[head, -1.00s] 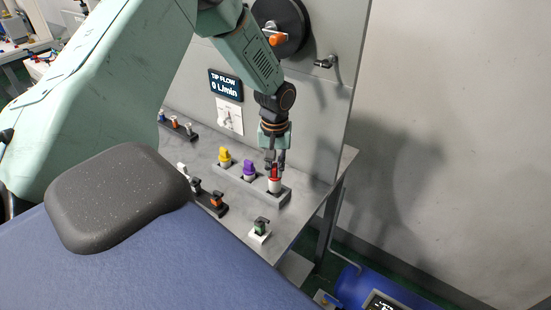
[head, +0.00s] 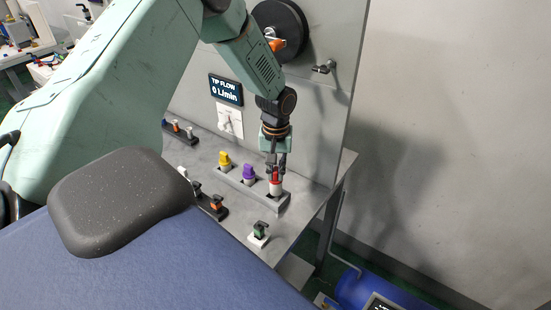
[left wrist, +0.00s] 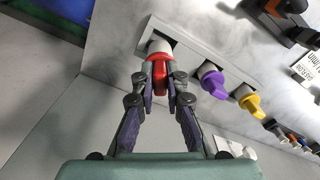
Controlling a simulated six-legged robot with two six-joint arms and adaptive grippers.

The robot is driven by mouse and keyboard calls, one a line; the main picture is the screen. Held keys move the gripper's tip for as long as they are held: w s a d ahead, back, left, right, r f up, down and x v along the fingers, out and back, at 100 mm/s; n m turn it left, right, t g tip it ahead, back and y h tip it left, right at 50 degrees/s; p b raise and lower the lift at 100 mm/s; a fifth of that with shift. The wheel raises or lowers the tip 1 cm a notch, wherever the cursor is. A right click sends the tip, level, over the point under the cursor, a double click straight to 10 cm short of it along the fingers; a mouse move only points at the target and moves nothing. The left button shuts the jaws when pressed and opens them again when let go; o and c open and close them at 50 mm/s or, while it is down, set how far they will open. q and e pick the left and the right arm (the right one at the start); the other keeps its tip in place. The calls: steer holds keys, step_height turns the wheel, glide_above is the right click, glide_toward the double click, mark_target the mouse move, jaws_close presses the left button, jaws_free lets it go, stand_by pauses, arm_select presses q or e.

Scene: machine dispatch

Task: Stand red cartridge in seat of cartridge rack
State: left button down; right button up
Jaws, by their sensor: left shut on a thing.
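The red cartridge (head: 276,189), with a red grip on a pale body, stands roughly upright at the right end of the grey cartridge rack (head: 286,203). My left gripper (head: 275,170) is above it and shut on its red top. In the left wrist view, the fingers (left wrist: 160,80) close on the red grip (left wrist: 159,69), and the pale body meets a dark seat opening in the rack (left wrist: 188,47). I cannot tell how deep it sits. A purple cartridge (head: 249,173) and a yellow cartridge (head: 225,159) stand in the other seats. My right gripper is out of view.
A dark holder (head: 218,211) with an orange-marked piece and a green-and-black piece on a white base (head: 259,234) stand in front of the rack. A grey panel with a flow display (head: 226,90) rises behind. The table's right edge is close.

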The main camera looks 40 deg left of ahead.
mark_target(275, 180)
arm_select(q)
steer(key=shift+s+a+f, duration=0.1)
steer(key=shift+a+f, duration=0.1)
steer(key=shift+f, duration=0.1)
steer(key=shift+d+f+b, duration=0.2)
steer(key=shift+f+b, duration=0.1)
steer(key=shift+a+f, duration=0.15)
steer(key=shift+f, duration=0.15)
steer(key=shift+f, duration=0.25)
steer(key=shift+f+b, duration=0.3)
steer(key=shift+b, duration=0.15)
steer(key=shift+f, duration=0.45)
steer(key=c, duration=1.3)
jaws_free()
